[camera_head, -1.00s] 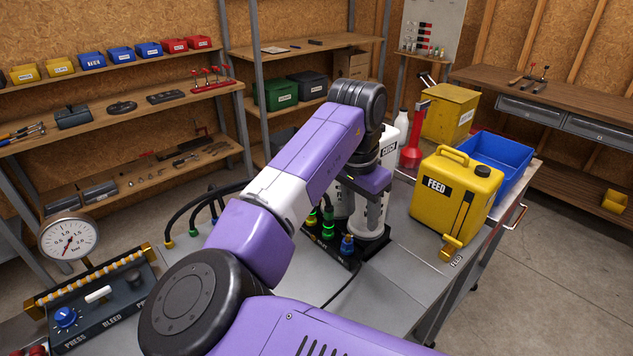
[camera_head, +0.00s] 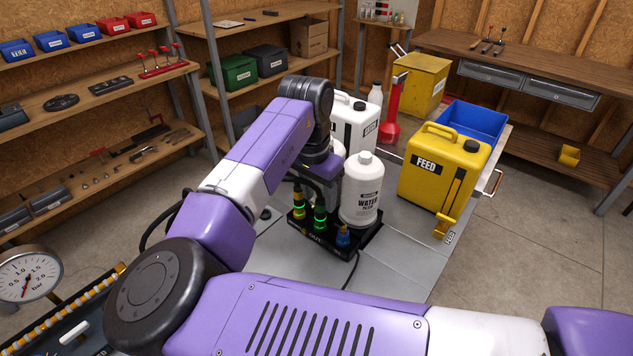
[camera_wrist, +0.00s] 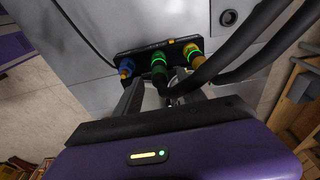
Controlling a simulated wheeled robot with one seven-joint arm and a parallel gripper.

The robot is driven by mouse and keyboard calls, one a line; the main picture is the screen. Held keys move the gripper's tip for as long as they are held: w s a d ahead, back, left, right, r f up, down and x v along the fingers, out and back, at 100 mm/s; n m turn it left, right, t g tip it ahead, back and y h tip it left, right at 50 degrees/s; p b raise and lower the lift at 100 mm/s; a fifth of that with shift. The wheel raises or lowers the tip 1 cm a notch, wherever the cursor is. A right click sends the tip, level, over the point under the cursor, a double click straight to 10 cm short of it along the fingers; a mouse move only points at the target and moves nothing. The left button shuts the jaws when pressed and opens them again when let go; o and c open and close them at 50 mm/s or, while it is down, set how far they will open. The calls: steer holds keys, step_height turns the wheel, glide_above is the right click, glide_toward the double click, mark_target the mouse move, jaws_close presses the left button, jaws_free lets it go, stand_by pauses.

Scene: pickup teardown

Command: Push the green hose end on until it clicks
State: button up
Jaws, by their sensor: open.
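The green hose end (camera_head: 320,218) stands at the middle port of a black block (camera_head: 352,246), between a yellow one (camera_head: 299,204) and a blue one (camera_head: 343,238). The green and yellow ends show lit green rings; I see none on the blue. In the wrist view the green end (camera_wrist: 159,70) lies just ahead of my gripper (camera_wrist: 159,88). My gripper is open, with one finger to each side below the green end; I cannot tell if they touch it. Whether the green end is fully seated cannot be told. In the head view my arm hides the gripper.
A white water bottle (camera_head: 362,200) stands right beside the block. A yellow feed can (camera_head: 445,175), a white can (camera_head: 352,120) and a blue bin (camera_head: 470,128) stand beyond. Dark hoses (camera_wrist: 225,60) pass close to the fingers. A pressure gauge (camera_head: 28,275) is at left.

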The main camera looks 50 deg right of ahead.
mark_target(320, 200)
steer(key=shift+d+f, duration=0.2)
steer(key=shift+f, duration=1.4)
jaws_close()
